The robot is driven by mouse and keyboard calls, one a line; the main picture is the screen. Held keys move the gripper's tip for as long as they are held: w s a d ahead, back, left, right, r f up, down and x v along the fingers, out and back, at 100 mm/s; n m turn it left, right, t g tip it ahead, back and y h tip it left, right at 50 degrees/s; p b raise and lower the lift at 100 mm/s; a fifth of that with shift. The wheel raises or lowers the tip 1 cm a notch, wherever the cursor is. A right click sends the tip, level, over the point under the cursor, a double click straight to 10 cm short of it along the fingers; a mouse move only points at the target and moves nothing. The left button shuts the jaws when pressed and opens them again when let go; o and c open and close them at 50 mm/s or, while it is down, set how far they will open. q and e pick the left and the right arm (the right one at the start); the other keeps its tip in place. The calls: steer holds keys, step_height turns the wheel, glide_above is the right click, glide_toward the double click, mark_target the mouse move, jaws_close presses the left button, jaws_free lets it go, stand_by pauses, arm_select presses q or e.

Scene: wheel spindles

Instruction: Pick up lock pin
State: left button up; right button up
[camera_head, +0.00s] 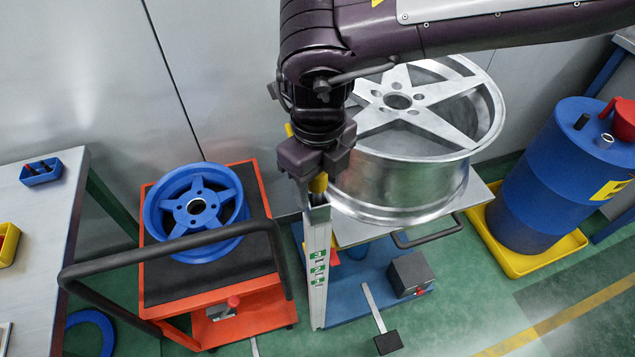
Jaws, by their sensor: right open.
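My right gripper (317,184) reaches down from the arm that comes in from the right. Its dark body hangs over the top of an upright light-grey post (318,265) with green number labels. A yellow part shows at its lower end, close to the post top. The jaws are open, though the gap between them is hard to see from above. No lock pin can be clearly made out; the post top is partly hidden by the gripper. A small red part (335,257) shows beside the post. My left gripper is out of view.
A large silver wheel (415,185) rests on a lift cart right of the gripper. A blue wheel (196,206) lies on an orange cart (160,292) to the left. A blue drum (545,180) stands in a yellow tray at right. A table (50,215) is at left.

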steer(key=shift+c, duration=1.4)
steer(key=c, duration=0.8)
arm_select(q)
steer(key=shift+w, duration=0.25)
arm_select(e)
steer(key=shift+o, duration=0.2)
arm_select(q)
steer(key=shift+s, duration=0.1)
